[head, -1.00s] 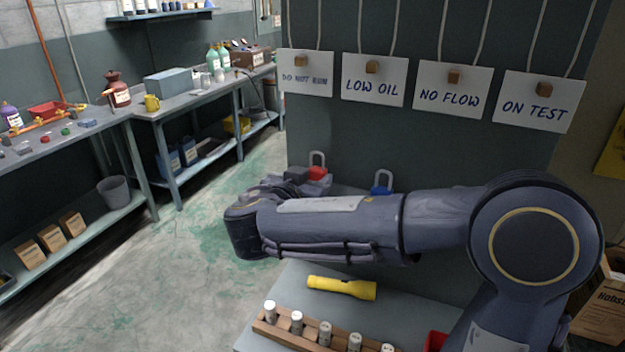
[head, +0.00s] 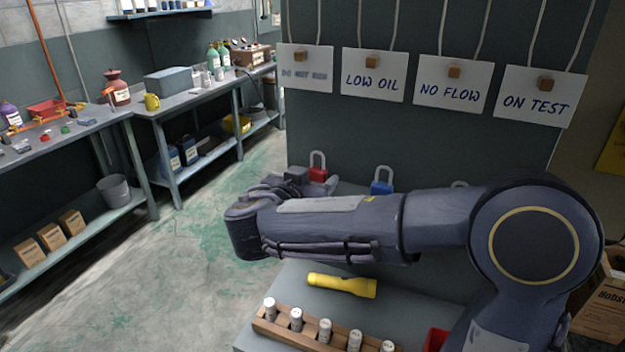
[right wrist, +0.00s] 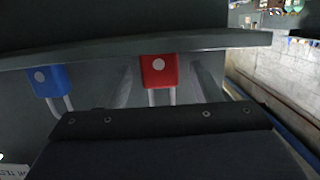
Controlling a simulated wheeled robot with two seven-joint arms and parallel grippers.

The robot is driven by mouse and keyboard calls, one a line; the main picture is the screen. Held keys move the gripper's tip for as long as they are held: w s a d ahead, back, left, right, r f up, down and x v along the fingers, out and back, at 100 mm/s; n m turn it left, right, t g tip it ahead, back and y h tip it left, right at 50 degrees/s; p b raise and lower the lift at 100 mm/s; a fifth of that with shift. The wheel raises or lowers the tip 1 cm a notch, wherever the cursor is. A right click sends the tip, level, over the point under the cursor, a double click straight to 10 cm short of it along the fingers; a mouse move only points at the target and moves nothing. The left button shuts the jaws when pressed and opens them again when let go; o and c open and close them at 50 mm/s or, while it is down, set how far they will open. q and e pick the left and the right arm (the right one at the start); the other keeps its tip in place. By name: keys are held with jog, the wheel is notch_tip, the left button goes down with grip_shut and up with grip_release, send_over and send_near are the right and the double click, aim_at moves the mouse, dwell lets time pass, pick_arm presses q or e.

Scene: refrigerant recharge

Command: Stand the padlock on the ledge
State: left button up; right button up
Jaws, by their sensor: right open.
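A red padlock (head: 317,175) stands upright with its grey shackle up, partly hidden by my right gripper (head: 311,182) in the head view. In the right wrist view, which is upside down, the red padlock (right wrist: 159,71) has its base at the ledge (right wrist: 130,46). My right gripper (right wrist: 164,84) is open there, one finger on each side of the red padlock, with gaps visible. A blue padlock (head: 382,187) stands to the right, and it also shows in the right wrist view (right wrist: 48,79). My left gripper is not in view.
A third shackle (head: 460,184) shows behind my right arm. Four hanging signs, one reading LOW OIL (head: 373,84), are on the panel above. A yellow flashlight (head: 342,285) and a wooden rack (head: 300,336) of cylinders lie on the surface below.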

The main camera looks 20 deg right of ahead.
aim_at(314, 177)
jog(key=shift+r, duration=0.1)
jog(key=shift+r+p, duration=0.3)
jog(key=shift+p, duration=0.3)
jog(key=shift+s+a+f+b, duration=0.1)
jog(key=shift+s+a+b, duration=0.9)
jog(key=shift+a, duration=0.2)
jog(key=b+v, duration=0.2)
jog(key=v, duration=0.6)
jog(key=s+d+f+n+g+y, duration=0.5)
jog(key=s+d+f+g+y, duration=0.15)
jog(key=s+d+f, duration=0.6)
jog(key=s+a+f+n+t+y, duration=0.1)
jog(key=s+a+f+n+y, duration=0.1)
jog(key=s+a+f+y, duration=0.5)
jog(key=shift+a+f+n+y, duration=0.45)
jog(key=shift+a+y, duration=0.35)
jog(key=shift+y, duration=0.25)
